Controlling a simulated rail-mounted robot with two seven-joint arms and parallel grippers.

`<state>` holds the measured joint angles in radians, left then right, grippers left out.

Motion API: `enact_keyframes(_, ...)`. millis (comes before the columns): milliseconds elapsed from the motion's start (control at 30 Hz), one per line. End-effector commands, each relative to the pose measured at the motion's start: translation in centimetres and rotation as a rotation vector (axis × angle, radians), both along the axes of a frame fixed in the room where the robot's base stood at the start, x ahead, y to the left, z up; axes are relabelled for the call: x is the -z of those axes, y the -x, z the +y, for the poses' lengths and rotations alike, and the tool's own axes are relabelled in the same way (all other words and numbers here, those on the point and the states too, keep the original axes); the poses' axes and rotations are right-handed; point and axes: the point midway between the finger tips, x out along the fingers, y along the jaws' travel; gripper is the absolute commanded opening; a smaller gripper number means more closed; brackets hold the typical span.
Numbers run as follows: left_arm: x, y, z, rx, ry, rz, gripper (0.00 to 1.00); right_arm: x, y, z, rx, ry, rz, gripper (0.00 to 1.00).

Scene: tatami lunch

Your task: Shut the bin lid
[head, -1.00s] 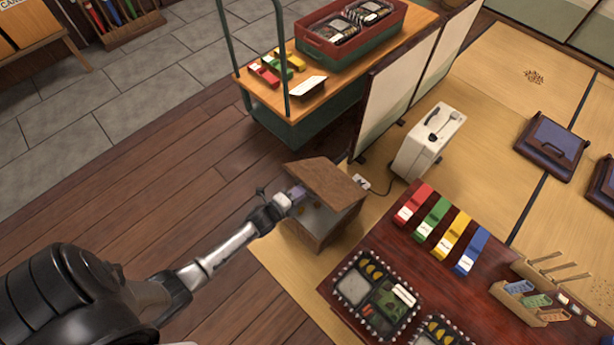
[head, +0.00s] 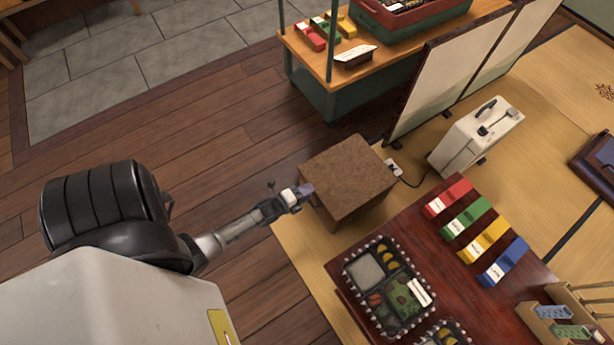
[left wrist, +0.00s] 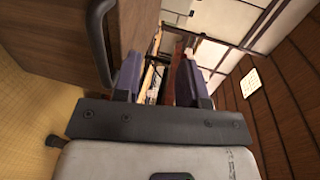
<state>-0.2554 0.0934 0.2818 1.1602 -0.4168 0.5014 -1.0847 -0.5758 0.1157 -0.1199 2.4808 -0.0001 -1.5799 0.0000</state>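The bin (head: 338,213) is a brown wooden box on the floor at the corner of the tatami. Its speckled brown lid (head: 348,170) lies flat over the top in the head view, with no opening visible. My left gripper (head: 306,190) is at the bin's left side, close to the lid's edge; I cannot tell whether it touches. In the left wrist view, the two purple fingers (left wrist: 158,82) are apart with nothing between them. A wooden bin panel (left wrist: 50,35) with a dark curved handle (left wrist: 97,38) is just left of them. My right gripper is not in view.
The low red-brown table (head: 440,235) with bento trays (head: 368,266) and coloured boxes stands right of the bin. A white case (head: 475,135), a folding screen (head: 445,75) and a cart (head: 330,100) stand behind. The wood floor to the left is clear.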

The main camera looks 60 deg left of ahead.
Motion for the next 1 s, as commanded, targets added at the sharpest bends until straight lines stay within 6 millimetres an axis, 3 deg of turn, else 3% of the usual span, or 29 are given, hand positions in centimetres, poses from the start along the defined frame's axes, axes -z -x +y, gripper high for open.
enact_keyframes(367, -0.3, 1.2, -0.2, 0.000, 0.002, 0.003, 0.38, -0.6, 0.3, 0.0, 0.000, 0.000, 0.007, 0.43)
enact_keyframes(800, -2.0, 9.4, -0.8, -0.001, 0.002, 0.007, 0.38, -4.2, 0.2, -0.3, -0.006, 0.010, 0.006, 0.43)
enact_keyframes(1000, -2.4, 12.1, -1.0, 0.000, 0.000, 0.004, 0.38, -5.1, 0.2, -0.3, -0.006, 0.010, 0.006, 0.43)
